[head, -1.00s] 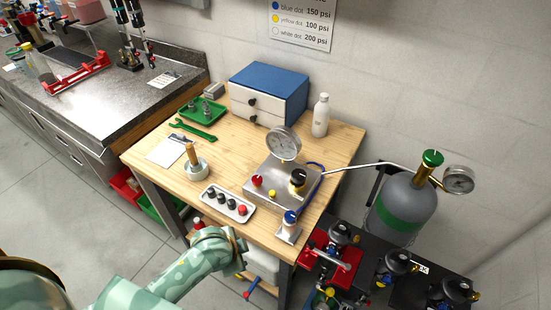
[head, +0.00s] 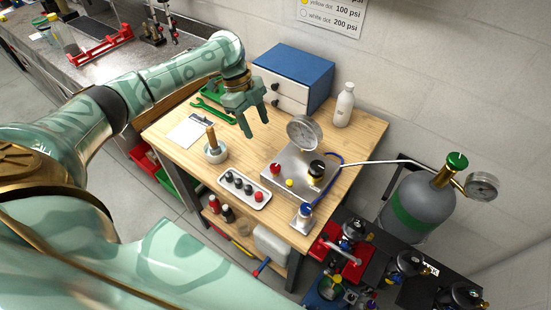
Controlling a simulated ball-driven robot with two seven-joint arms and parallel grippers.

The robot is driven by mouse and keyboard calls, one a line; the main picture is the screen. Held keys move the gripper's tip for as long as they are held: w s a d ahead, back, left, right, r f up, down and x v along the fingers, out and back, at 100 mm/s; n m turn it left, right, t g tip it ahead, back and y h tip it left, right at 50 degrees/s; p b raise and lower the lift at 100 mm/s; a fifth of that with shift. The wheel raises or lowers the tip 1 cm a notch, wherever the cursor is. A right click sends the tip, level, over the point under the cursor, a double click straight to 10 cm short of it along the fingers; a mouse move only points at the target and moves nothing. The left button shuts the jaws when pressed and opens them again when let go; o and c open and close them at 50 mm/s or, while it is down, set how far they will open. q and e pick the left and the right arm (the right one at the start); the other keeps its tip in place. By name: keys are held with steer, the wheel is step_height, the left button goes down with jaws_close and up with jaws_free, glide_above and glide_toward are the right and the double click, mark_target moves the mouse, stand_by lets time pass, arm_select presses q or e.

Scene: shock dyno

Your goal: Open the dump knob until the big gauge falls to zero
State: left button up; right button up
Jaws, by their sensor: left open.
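A metal panel box (head: 289,199) sits on the wooden bench. It carries a red knob (head: 275,168), a small yellow part (head: 289,183) and a larger black knob with a brass collar (head: 316,168). I cannot tell from any label which is the dump knob. The big round gauge (head: 304,132) stands at the back of the box; its needle is too small to read. My left gripper (head: 256,128) is open and empty, pointing down above the bench, left of the gauge and apart from the box. My right gripper is not in view.
A white bottle (head: 344,104) and a gas cylinder (head: 424,205) stand to the right.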

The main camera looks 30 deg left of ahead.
arm_select(q)
steer(key=r, duration=0.1)
steer(key=b, duration=0.2)
glide_toward(275, 166)
steer(key=x, duration=0.8)
steer(key=shift+s+f, duration=0.1)
steer(key=shift+f, duration=0.1)
steer(key=c, duration=1)
